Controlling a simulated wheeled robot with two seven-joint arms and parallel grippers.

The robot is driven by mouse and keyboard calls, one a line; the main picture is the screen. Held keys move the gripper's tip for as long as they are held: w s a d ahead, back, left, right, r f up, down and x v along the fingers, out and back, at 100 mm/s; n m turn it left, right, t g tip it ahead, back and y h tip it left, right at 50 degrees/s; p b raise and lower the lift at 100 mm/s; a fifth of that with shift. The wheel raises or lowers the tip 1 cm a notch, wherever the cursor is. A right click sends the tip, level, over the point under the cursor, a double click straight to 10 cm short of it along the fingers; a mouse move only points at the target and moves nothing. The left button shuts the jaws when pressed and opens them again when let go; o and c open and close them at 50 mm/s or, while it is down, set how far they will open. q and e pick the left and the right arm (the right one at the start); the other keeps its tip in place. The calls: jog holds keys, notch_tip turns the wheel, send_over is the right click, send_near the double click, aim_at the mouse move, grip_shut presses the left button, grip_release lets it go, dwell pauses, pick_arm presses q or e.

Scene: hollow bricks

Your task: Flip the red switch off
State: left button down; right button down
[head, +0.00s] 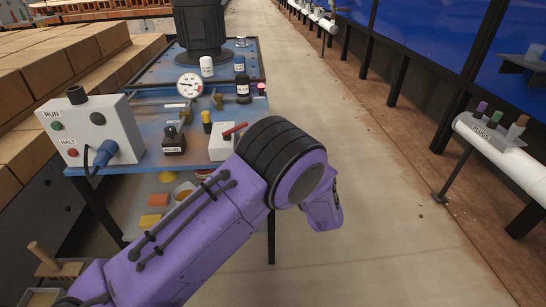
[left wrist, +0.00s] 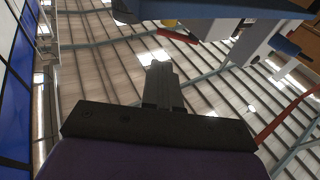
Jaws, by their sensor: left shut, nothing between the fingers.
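The red switch (head: 234,131) is a red lever on top of a small white box (head: 221,145) at the right front of the blue bench. My purple left arm comes in from the lower left and bends just right of this box; its forearm covers part of the bench front. My left gripper is hidden in the head view. In the left wrist view, its fingers (left wrist: 160,85) are shut with nothing between them, pointing toward the ceiling side of the picture. My right gripper is not in view.
A control box (head: 106,127) with RUN and HALT buttons and a blue plug (head: 106,152) stands at the bench's left. A gauge (head: 190,85), a black relief knob block (head: 174,140) and bottles (head: 243,88) stand on the bench. The floor to the right (head: 370,200) is clear.

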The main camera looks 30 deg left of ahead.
pick_arm(q)
jog(key=s+a+f+m+t+h, duration=0.15)
jog(key=s+f+m+h, duration=0.35)
jog(key=f, duration=0.5)
jog(key=s+a+f+m+t+h, duration=0.15)
jog(key=s+f+h, duration=0.35)
jog(key=f, duration=0.6)
jog(key=s+d+f+g+h, duration=0.2)
jog(key=s+f, duration=0.3)
jog(key=s, duration=0.7)
jog(key=s+d+f+g+h, duration=0.1)
jog(key=s+f+g+h, duration=0.2)
jog(key=s, duration=1)
jog(key=shift+d+f+g, duration=0.35)
jog(key=shift+f+g, duration=0.55)
jog(key=shift+g, duration=0.3)
